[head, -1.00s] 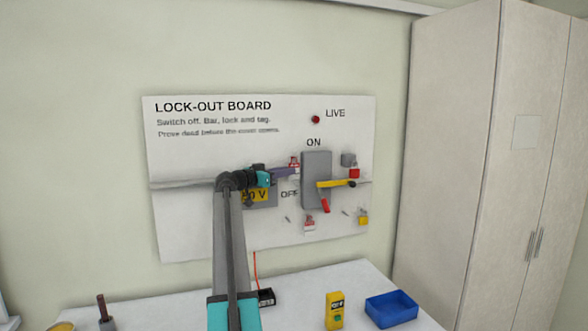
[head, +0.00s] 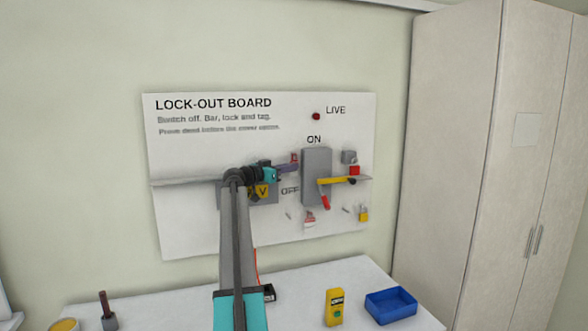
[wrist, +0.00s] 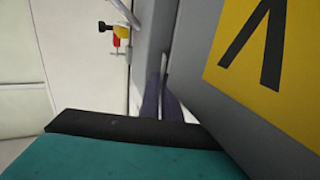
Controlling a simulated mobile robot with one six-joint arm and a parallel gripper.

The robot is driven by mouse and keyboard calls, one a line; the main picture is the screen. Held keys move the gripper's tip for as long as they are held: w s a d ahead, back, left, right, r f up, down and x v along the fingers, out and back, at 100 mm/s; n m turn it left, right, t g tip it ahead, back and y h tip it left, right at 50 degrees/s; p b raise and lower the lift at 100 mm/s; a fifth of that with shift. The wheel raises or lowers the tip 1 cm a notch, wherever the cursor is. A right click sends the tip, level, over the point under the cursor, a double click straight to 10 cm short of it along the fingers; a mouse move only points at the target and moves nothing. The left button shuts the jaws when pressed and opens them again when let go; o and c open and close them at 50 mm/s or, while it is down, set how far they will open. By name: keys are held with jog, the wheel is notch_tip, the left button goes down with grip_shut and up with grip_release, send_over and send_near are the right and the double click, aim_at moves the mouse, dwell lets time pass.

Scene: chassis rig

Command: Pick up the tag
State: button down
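A small red and white tag (head: 294,158) shows on the lock-out board, left of the grey switch box, at the tips of my gripper (head: 297,168). My gripper's purple fingers reach right towards the switch box. In the wrist view the fingers (wrist: 161,85) lie close together, with a thin pale strip (wrist: 164,64) at their tips, perhaps the tag edge-on. I cannot tell whether they grip it. A second red and white piece (head: 309,220) hangs lower on the board.
The grey switch box (head: 316,170) with a yellow bar (head: 337,181) and red handle (head: 325,202) stands close right of my fingers. A box with a yellow voltage label (wrist: 262,45) is close by. Below are a yellow tester (head: 334,306) and blue tray (head: 391,305).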

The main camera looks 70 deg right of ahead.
jog(key=shift+r+b, duration=0.15)
jog(key=shift+b, duration=0.35)
jog(key=s+a+b, duration=0.4)
jog(key=s+a, duration=0.7)
jog(key=a, duration=0.3)
jog(key=shift+s+r+b, duration=0.15)
jog(key=shift+s+b, duration=0.05)
jog(key=shift+b, duration=0.1)
dwell(0.9)
